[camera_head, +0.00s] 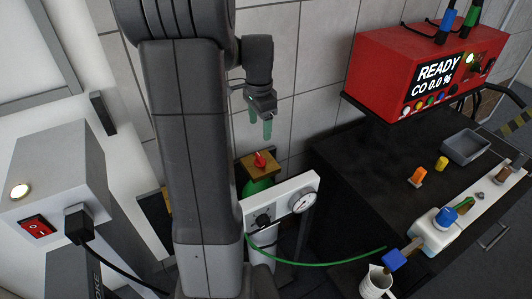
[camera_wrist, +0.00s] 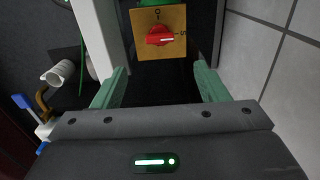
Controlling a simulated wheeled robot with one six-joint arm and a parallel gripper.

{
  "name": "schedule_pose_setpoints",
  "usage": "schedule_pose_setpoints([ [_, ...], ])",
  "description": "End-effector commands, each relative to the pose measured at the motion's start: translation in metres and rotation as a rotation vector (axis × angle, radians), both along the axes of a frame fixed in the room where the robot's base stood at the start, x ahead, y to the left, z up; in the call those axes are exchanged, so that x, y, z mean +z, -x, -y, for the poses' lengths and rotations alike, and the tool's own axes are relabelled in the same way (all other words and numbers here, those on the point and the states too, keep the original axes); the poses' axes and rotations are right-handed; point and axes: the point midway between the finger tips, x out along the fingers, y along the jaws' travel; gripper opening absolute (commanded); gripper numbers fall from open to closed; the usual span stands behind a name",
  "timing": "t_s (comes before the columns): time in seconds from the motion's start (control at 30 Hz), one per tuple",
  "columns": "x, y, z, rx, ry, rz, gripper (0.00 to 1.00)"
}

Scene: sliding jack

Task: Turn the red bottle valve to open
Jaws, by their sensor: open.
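The red bottle valve (camera_head: 260,160) sits on a square tan plate (camera_head: 270,173) on top of a green bottle (camera_head: 254,187) in the head view. In the wrist view the red valve (camera_wrist: 160,36) lies on the plate (camera_wrist: 147,52), which bears "O" and "S" marks; a pale line on the knob points toward the "S" side. My gripper (camera_head: 260,128) is above the valve in the head view, apart from it. In the wrist view its two green fingers (camera_wrist: 158,88) are spread wide with nothing between them.
A white panel (camera_head: 285,196) with a gauge (camera_head: 303,202) stands in front of the bottle. A tiled wall (camera_head: 310,60) rises close behind. To the right are a black bench (camera_head: 345,160), a red analyser (camera_head: 410,75) reading "READY" and a white jug (camera_head: 375,284). A green hose (camera_head: 320,261) runs below.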

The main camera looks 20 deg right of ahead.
Motion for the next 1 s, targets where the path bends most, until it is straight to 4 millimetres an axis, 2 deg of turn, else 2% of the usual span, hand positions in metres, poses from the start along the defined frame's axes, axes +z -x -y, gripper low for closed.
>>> schedule_pose_setpoints([
  [0.3, -0.068, 0.001, -0.001, 0.000, -0.002, -0.006, 0.67],
  [0.5, -0.101, 0.001, 0.000, 0.000, -0.002, -0.003, 0.67],
  [0.7, -0.116, 0.000, 0.000, 0.000, 0.000, 0.000, 0.67],
  [1.0, -0.118, 0.000, 0.000, 0.000, 0.000, 0.001, 0.67],
])
